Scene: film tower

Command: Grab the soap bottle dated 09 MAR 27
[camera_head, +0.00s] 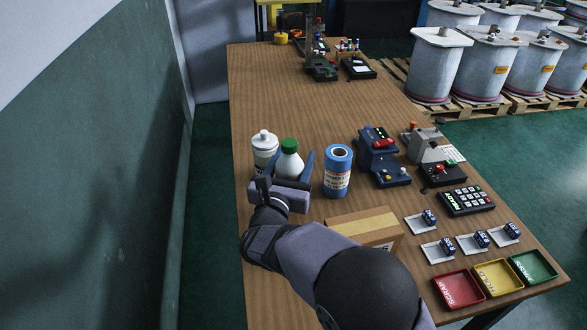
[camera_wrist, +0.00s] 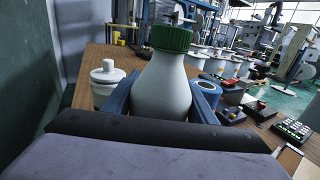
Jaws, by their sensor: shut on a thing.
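A white bottle with a green cap (camera_head: 290,161) stands upright on the wooden table, at the near left of it. It also shows large in the middle of the wrist view (camera_wrist: 162,85). My gripper (camera_head: 286,170) is shut on this bottle, with one blue finger on each side of its body. No date shows on the side of the bottle that I see. A white bottle with a white lid (camera_head: 264,147) stands just left of it, and in the wrist view (camera_wrist: 106,88) it is apart from my finger.
A blue roll-shaped container with a label (camera_head: 338,172) stands close to the right of my gripper. A cardboard box (camera_head: 366,227) lies nearer. Blue and grey devices, a keypad (camera_head: 467,200) and red, yellow and green trays (camera_head: 458,289) are at the right.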

